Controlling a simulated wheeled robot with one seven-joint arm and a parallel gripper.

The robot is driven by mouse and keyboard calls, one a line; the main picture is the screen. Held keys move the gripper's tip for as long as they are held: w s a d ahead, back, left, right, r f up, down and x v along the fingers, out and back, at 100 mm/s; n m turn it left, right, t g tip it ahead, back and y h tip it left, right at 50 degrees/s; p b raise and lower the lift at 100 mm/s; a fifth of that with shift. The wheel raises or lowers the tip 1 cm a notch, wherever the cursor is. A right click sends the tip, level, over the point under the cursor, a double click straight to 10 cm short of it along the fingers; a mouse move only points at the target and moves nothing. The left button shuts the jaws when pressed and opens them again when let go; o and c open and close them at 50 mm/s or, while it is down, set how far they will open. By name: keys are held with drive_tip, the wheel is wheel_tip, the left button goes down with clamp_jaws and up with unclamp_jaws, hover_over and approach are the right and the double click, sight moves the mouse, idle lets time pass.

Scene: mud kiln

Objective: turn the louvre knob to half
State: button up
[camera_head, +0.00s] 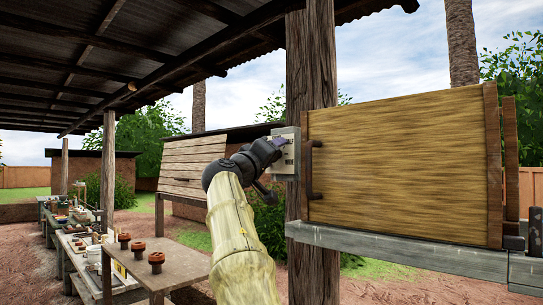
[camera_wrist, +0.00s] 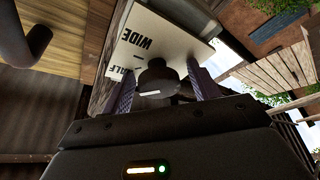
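The louvre knob (camera_wrist: 157,76) is a dark round knob on a pale label plate (camera_wrist: 172,38) in the wrist view. A white mark shows on the knob's lower side. The plate reads "WIDE", with a partly hidden word ending like "ALF" below it; the rest is covered. My gripper (camera_wrist: 161,84) is open, with one purple finger on each side of the knob. A small gap shows at the right finger; contact at the left is unclear. In the head view my gripper (camera_head: 274,147) is at the grey plate (camera_head: 291,160) on the wooden post, hiding the knob.
A large wooden panel (camera_head: 400,160) with a dark handle (camera_head: 311,170) stands right of the post (camera_head: 313,75), above a grey ledge (camera_head: 400,250). A slatted louvre panel (camera_head: 190,160) is behind my arm. A table (camera_head: 165,268) with several reddish-brown knobbed pieces stands left.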

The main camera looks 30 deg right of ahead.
drive_tip(key=shift+s+a, duration=0.1)
drive_tip(key=shift+a, duration=0.05)
drive_tip(key=b+v, duration=1)
drive_tip(key=v, duration=0.7)
drive_tip(key=shift+s, duration=0.1)
